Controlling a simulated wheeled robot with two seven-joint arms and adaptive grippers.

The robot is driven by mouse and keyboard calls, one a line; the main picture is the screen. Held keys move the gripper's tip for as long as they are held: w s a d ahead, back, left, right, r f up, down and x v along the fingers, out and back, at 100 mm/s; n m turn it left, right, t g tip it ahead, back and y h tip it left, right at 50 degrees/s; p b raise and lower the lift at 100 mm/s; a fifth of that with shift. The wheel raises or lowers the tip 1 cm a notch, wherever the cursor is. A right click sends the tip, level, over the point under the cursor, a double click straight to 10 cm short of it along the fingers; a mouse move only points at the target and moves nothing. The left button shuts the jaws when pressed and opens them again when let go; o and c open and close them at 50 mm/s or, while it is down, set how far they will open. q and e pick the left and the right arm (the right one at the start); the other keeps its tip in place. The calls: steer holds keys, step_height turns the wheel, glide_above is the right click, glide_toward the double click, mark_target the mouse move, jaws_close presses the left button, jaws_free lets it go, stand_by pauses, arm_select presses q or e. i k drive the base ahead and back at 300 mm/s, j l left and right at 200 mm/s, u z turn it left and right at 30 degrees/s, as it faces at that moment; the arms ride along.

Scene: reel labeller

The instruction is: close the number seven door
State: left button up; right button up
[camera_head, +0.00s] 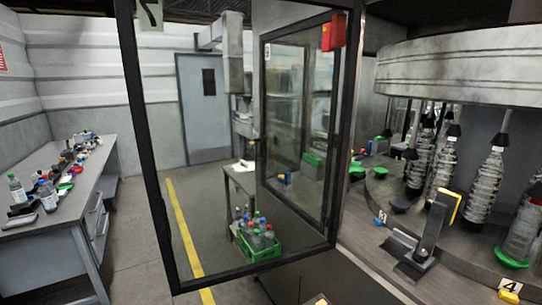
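The number seven door (149,150) is a clear pane in a black frame, swung open towards me across the middle of the head view. Its label, a dark 7 on a pale plate (151,14), is at the top left of the pane and is partly cut off. The door's free edge is at the left. Its other side meets the machine near the red box (333,32). Neither of my grippers can be made out in this view, so no contact with the door shows.
The labelling machine's carousel (450,65) with several clear bottles (486,188) stands at the right. A grey bench (85,190) with bottles and small items stands at the left. A green crate of bottles (262,250) shows through the pane. Floor left of the door is clear.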

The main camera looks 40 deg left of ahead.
mark_target(150, 19)
steer(key=j+z, duration=0.15)
steer(key=j, duration=0.3)
steer(key=j+z, duration=0.15)
steer(key=j, duration=0.3)
steer(key=j+z, duration=0.15)
steer(key=j, duration=0.3)
steer(key=k+j+z, duration=0.15)
steer(key=j, duration=0.3)
steer(key=j+z, duration=0.15)
steer(key=j, duration=0.3)
steer(key=k+j+z, duration=0.15)
steer(key=j, duration=0.25)
steer(key=k+j+z, duration=0.2)
steer(key=j, duration=0.2)
steer(key=k+j+z, duration=0.1)
steer(key=j+z, duration=0.35)
steer(key=j, duration=0.85)
